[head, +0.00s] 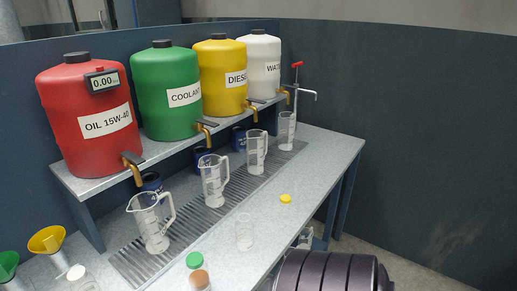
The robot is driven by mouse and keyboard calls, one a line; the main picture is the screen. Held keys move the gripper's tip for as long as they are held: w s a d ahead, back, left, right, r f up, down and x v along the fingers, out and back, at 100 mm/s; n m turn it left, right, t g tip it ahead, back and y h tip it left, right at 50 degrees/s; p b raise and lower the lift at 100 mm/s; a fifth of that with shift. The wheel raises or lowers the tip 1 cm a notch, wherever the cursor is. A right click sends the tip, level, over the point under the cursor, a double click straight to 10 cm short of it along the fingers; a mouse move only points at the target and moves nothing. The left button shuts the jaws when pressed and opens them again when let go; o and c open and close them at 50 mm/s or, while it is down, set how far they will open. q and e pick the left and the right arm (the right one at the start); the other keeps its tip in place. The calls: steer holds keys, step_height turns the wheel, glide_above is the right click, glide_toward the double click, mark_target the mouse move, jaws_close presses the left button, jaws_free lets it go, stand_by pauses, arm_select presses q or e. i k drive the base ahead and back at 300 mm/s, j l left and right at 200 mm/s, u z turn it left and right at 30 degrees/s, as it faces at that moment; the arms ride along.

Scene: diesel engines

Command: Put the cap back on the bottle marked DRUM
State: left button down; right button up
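A small clear bottle (245,232) without a cap stands upright on the grey bench, right of the drain grate. No marking on it is readable, so I cannot tell if it is the one marked DRUM. A yellow cap (286,198) lies loose on the bench behind and to the right of it, apart from it. Near the front edge are a bottle with a green cap (194,260), one with a brown cap (200,279) and one with a white cap (78,272). Neither of my grippers is in view.
Measuring jugs (214,182) stand along the drain grate (196,226) under the taps of the red, green, yellow and white tanks (165,90) on a shelf. Yellow (46,240) and green funnels are at left. A dark ribbed cylinder (330,272) is beyond the bench's right edge.

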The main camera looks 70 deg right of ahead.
mark_target(244, 226)
steer(key=z, duration=2)
